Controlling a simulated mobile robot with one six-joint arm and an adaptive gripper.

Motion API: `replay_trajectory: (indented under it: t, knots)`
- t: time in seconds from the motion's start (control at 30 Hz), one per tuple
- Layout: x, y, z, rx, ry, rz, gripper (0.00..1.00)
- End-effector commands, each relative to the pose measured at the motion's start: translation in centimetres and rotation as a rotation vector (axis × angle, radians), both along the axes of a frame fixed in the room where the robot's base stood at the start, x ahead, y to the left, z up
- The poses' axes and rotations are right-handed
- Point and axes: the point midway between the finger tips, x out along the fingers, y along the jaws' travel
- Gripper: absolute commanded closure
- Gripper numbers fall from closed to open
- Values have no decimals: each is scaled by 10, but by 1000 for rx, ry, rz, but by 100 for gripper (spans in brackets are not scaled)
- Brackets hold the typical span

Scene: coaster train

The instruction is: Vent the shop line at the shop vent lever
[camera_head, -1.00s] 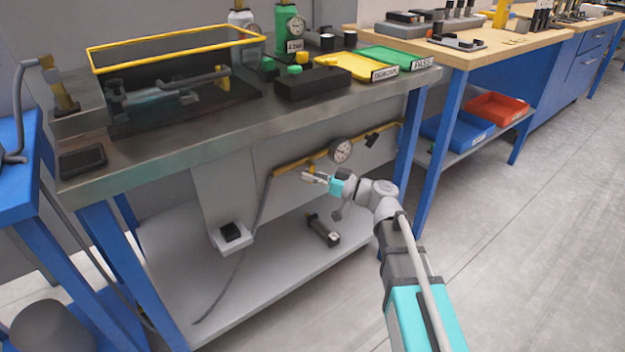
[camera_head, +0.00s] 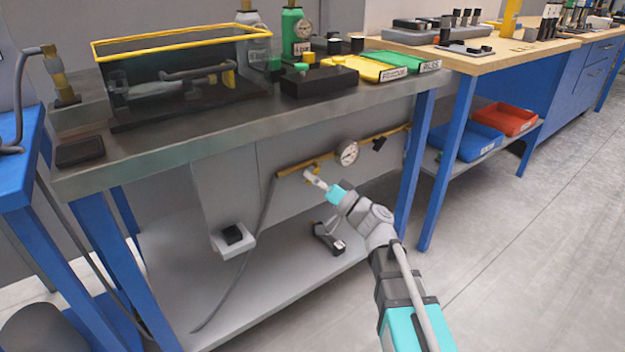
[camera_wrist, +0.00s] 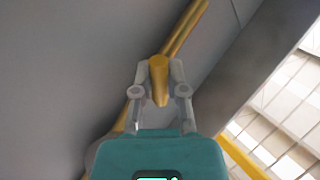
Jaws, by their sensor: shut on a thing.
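A brass-coloured pipe (camera_head: 291,170) runs along the panel under the steel bench and also crosses the wrist view diagonally (camera_wrist: 186,28). A short brass-coloured piece, which looks like the shop vent lever (camera_wrist: 158,78), sticks out from the pipe toward the wrist camera. My gripper (camera_head: 313,179) is at the pipe, left of the round gauge (camera_head: 347,153). In the wrist view, my gripper's fingers (camera_wrist: 159,70) stand on both sides of the lever, shut on it. In the head view, the lever is small and partly hidden by the fingers.
The steel bench top (camera_head: 190,142) overhangs the pipe. A blue bench leg (camera_head: 414,160) stands right of my arm. A dark tool (camera_head: 328,238) lies on the lower shelf (camera_head: 275,280). A grey hose (camera_head: 258,240) hangs from the pipe's left end. The floor at right is clear.

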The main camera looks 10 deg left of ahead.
Motion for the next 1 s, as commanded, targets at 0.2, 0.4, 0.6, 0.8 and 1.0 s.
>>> replay_trajectory:
  t: [0.2,0.4,0.6,0.8,1.0]
  knots:
    - [1,0,0,1,1,-1,100]
    - [1,0,0,1,1,-2,64]
    - [1,0,0,0,1,-1,47]
    - [0,0,0,-1,0,-1,47]
    - [0,0,0,-1,0,-1,47]
